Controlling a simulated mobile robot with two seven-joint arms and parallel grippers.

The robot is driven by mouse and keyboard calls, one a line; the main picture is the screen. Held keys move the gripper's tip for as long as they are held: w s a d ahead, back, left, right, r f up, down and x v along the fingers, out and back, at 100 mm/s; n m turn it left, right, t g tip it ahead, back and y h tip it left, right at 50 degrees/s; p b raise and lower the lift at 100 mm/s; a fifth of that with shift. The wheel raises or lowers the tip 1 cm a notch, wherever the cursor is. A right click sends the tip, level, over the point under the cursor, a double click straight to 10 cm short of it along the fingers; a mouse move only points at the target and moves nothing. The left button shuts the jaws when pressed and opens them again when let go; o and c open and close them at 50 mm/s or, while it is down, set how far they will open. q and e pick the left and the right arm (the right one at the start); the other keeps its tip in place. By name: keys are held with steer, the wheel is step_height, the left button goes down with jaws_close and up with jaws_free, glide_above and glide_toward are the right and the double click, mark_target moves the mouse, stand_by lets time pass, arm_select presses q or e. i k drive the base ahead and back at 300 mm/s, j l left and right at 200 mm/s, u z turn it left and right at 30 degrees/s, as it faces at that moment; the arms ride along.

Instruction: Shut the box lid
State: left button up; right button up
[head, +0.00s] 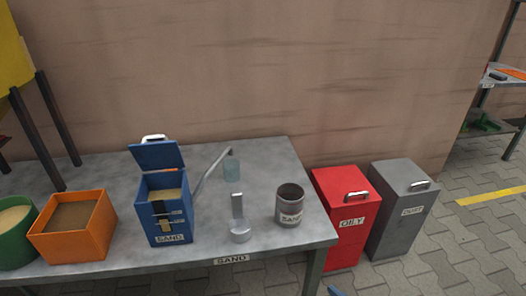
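The blue box (170,232) stands on the grey table and bears a SAND label on its front. Its blue lid (158,155) is open, raised at the back of the box and tilted, with a pale handle (153,138) at its top edge. Tan sand (163,196) shows inside the box. A dark strip and a tan piece show on the box's front.
An orange bin (73,245) and a green tub (14,248) stand left of the box. Red (343,205) and grey (400,215) bins stand beyond the table (262,160).

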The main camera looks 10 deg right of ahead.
mark_target(163, 155)
steer(key=k, duration=0.9)
